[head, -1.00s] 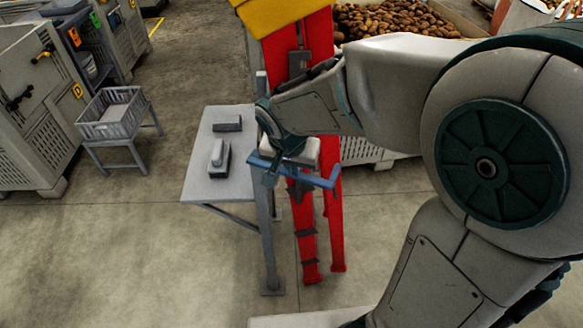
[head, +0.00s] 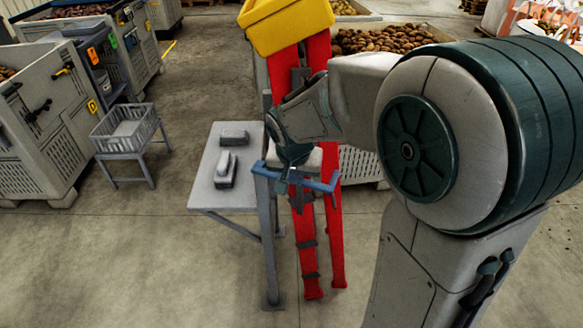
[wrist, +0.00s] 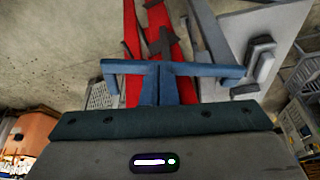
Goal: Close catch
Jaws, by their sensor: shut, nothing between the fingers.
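My gripper (head: 295,178) is shut and empty, its blue fingers meeting in the middle. It is in front of the red stand (head: 309,245) in the head view. In the wrist view the shut fingers (wrist: 159,70) overlap the lower part of the red stand (wrist: 133,50) in the picture. A dark grey metal fitting (head: 301,78) shows high on the stand, above my wrist. A dark cross-shaped piece (wrist: 160,42) lies across the red legs in the wrist view, just beyond the fingertips. I cannot tell which piece is the catch, or whether it is open. My arm and wrist hide part of the stand.
A yellow hopper (head: 285,22) tops the stand. A grey table (head: 210,190) with two small grey blocks stands close on the left, its post beside my gripper. A grey crate (head: 125,128) sits further left. Potatoes (head: 382,40) lie behind. The front floor is clear.

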